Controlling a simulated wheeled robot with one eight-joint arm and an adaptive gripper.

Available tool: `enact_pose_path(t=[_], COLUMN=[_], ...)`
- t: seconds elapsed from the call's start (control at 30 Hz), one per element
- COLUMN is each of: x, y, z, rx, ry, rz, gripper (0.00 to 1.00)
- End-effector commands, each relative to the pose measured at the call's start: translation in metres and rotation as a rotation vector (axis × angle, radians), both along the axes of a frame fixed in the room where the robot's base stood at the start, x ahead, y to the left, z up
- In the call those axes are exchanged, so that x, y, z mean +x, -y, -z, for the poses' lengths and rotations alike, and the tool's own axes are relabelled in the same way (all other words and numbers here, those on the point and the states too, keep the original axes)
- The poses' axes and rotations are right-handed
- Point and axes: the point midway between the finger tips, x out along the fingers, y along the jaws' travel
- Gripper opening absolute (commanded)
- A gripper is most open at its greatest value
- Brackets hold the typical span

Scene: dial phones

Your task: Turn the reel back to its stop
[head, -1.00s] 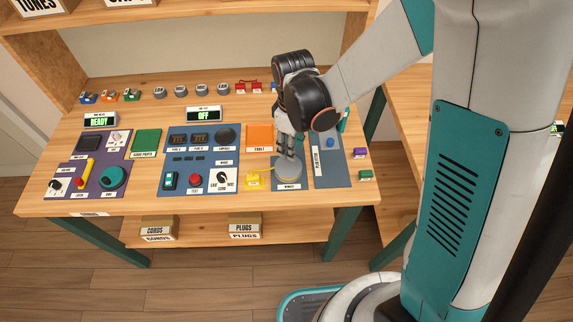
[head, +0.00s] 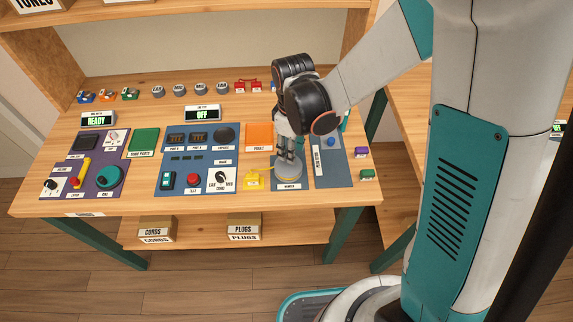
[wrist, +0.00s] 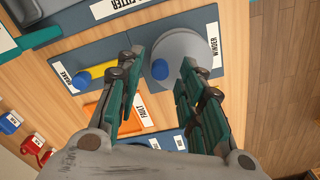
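The reel is a grey disc on the panel labelled WINDER. In the wrist view the disc (wrist: 188,48) shows behind my fingers, with a blue knob (wrist: 160,69) near its left edge. In the head view the reel (head: 291,175) lies at the front right of the table, partly covered by my gripper (head: 287,156). In the wrist view my gripper (wrist: 162,57) is open, one finger on each side of the blue knob. I cannot tell whether either finger touches it.
A yellow lever (wrist: 97,72) with a blue end lies left of the reel in the wrist view. A yellow box (head: 254,178) stands left of the reel in the head view. The splitter panel (head: 333,172) is on its right, and an orange fault panel (head: 259,136) is behind.

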Motion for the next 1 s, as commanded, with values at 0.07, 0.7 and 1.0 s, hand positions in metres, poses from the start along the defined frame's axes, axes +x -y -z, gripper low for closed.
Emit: enact_pose_path(t=[0.07,0.7,1.0], x=[0.0,0.0,0.0], y=[0.0,0.0,0.0], z=[0.003,0.018,0.015], rx=[0.0,0.0,0.0], ry=[0.0,0.0,0.0], rz=[0.0,0.0,0.0], gripper=[0.35,0.35,0.35])
